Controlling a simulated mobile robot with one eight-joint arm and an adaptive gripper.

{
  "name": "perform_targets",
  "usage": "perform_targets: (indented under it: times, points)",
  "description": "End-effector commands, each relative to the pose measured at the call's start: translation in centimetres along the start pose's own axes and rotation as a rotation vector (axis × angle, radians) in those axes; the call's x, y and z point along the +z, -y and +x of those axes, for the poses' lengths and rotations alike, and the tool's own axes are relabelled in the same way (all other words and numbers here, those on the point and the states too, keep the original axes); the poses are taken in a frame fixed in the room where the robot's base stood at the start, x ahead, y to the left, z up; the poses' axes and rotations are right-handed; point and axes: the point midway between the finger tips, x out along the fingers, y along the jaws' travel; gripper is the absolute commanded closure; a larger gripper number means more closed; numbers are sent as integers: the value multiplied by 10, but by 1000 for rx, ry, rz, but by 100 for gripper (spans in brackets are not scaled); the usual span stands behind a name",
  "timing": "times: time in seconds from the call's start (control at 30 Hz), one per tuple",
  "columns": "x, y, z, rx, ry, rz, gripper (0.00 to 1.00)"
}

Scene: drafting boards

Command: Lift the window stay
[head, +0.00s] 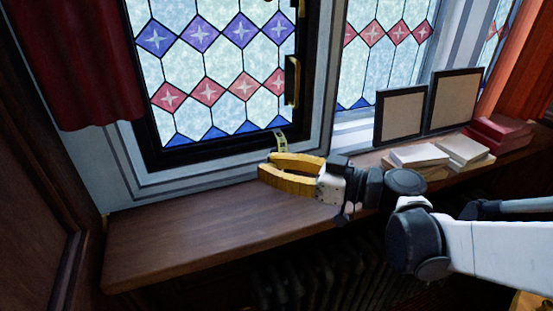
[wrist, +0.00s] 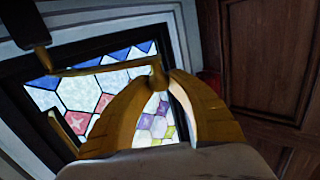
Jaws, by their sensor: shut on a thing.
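The window stay (head: 281,141) is a slim brass piece at the bottom right of the stained-glass window's dark frame, just beyond my gripper. In the wrist view the stay (wrist: 105,67) is a thin brass bar running left from my fingertips. My gripper (head: 265,166) has yellow fingers and is above the wooden sill, in front of the frame's lower edge. In the wrist view my gripper (wrist: 158,73) has its fingertips drawn together at the bar's right end, shut on it. The fingers hide the gripped part.
The stained-glass window (head: 215,65) has a brass handle (head: 291,80). Two dark frames (head: 402,115) and stacked books (head: 420,155) stand on the sill at right. The wooden sill (head: 190,240) is clear to the left. A red curtain (head: 85,70) hangs upper left.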

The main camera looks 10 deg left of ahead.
Motion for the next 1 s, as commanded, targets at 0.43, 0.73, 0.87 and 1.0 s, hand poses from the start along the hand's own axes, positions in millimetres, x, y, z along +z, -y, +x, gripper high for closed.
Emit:
perform_targets:
  times: [0.43, 0.73, 0.87, 1.0]
  points:
    - [-77, -16, 16, 0, 220, 220, 100]
    - [-78, -18, 18, 2, 245, 246, 100]
    - [-78, -18, 18, 2, 245, 245, 77]
    - [-78, -18, 18, 2, 244, 245, 57]
